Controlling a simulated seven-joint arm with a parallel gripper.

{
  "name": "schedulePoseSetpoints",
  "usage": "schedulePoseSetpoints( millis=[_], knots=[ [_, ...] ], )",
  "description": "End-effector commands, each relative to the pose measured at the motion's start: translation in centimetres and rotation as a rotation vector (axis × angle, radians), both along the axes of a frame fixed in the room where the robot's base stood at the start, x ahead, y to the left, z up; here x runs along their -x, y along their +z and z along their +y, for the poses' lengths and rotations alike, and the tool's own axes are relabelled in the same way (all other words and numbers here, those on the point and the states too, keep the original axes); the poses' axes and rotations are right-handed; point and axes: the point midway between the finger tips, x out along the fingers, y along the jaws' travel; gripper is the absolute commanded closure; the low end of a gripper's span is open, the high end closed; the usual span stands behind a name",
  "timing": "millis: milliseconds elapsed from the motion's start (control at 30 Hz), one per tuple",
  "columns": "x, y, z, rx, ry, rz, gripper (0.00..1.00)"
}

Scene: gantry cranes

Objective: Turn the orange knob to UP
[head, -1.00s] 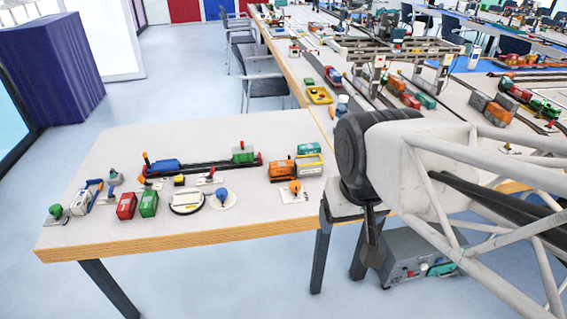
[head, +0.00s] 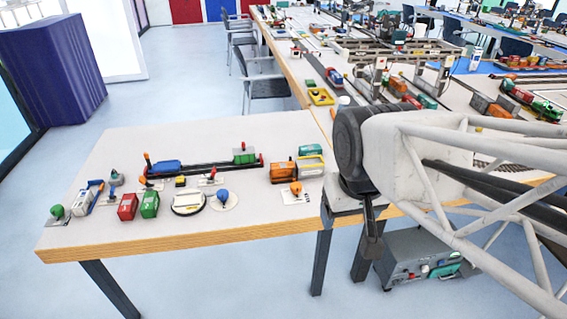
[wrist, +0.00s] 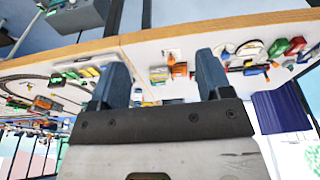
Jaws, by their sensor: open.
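The orange knob (head: 296,187) stands on a small white plate near the right front of the near table. Small dark marks show on the plate, too small to read. In the wrist view the orange knob (wrist: 171,60) is a small blurred shape beyond the fingers, near the table edge. My gripper (wrist: 160,75) is open, with two blue-grey fingers wide apart and nothing between them. It is apart from the knob. In the head view my arm is right of the table, and I cannot make out both fingertips there.
Orange and green toy containers (head: 284,171) stand just behind the knob. A blue knob (head: 222,194) on a white disc is to its left. Red and green blocks (head: 149,204) lie further left. A grey box (head: 420,262) is below the table. The table's front strip is clear.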

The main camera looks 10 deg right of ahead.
Motion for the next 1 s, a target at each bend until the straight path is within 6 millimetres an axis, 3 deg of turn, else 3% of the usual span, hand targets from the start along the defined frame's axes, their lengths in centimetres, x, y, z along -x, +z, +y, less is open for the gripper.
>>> schedulePoseSetpoints(
  millis=[533, 1000],
  knots=[
    [-9.1, 0.2, -0.3, 0.063, 0.131, 0.105, 0.28],
    [-18.0, -1.6, -0.4, 0.114, 0.259, 0.205, 0.28]
  ],
)
